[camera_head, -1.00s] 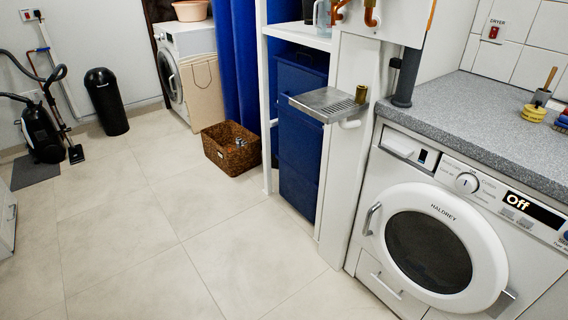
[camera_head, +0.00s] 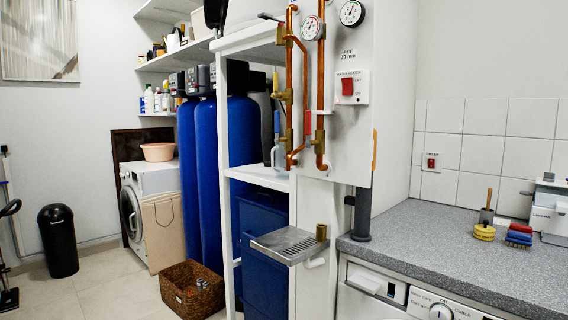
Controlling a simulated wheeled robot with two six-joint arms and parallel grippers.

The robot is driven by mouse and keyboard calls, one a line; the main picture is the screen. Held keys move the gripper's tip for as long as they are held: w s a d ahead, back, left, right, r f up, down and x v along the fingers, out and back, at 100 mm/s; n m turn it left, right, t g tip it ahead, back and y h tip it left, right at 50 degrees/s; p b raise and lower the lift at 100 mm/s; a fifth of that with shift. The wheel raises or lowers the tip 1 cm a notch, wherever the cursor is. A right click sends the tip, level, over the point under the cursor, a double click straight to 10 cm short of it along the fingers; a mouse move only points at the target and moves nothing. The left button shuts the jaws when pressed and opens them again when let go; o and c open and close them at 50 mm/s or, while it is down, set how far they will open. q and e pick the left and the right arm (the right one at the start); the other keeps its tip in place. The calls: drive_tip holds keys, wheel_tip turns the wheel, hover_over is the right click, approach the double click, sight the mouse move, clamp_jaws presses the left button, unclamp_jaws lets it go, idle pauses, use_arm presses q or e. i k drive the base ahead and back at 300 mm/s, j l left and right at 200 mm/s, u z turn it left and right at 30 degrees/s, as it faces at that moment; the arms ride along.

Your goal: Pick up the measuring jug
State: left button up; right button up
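A clear vessel (camera_head: 279,156) stands on the white shelf (camera_head: 258,178) behind the copper pipes. It may be the measuring jug, but the pipes partly cover it and its shape is hard to tell. Bluish parts show just above it. Neither of my grippers shows in this view.
Copper pipes (camera_head: 290,70) with gauges run down the white panel. The grey worktop (camera_head: 440,250) holds brushes. A wicker basket (camera_head: 192,290) and black bin (camera_head: 58,240) stand on the floor.

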sight(279, 169)
drive_tip(key=i+j+z, duration=0.2)
drive_tip(key=i+j, duration=0.35)
drive_tip(key=i+j+z, duration=0.15)
drive_tip(key=i+j, duration=0.35)
drive_tip(key=j, duration=0.1)
